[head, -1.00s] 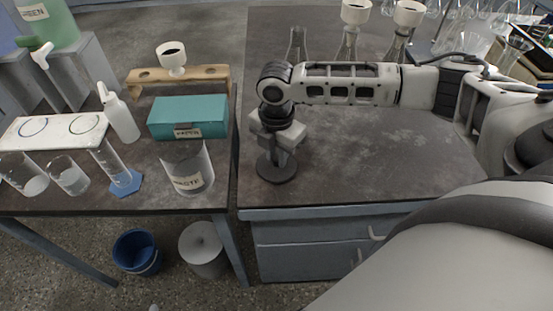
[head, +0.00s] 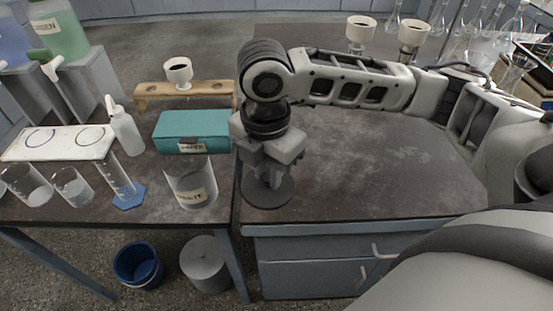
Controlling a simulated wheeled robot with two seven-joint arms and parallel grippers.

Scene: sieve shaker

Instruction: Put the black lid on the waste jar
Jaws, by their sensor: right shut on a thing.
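The black lid (head: 268,194) is a dark flat disc with a knob at the left end of the right-hand bench top. My right gripper (head: 268,168) points down and is shut on the lid's knob. I cannot tell how far the lid is above the bench. The waste jar (head: 192,190) is a clear, open glass with a pale label, upright near the front right corner of the left bench. The lid is right of the jar, apart from it. My left gripper is not in view.
A teal box (head: 192,131) stands behind the jar, with a wooden funnel rack (head: 150,90) behind it. Glass beakers (head: 72,187) and a wash bottle (head: 126,130) stand to the left. A gap separates the two benches. The right bench (head: 370,165) is largely clear.

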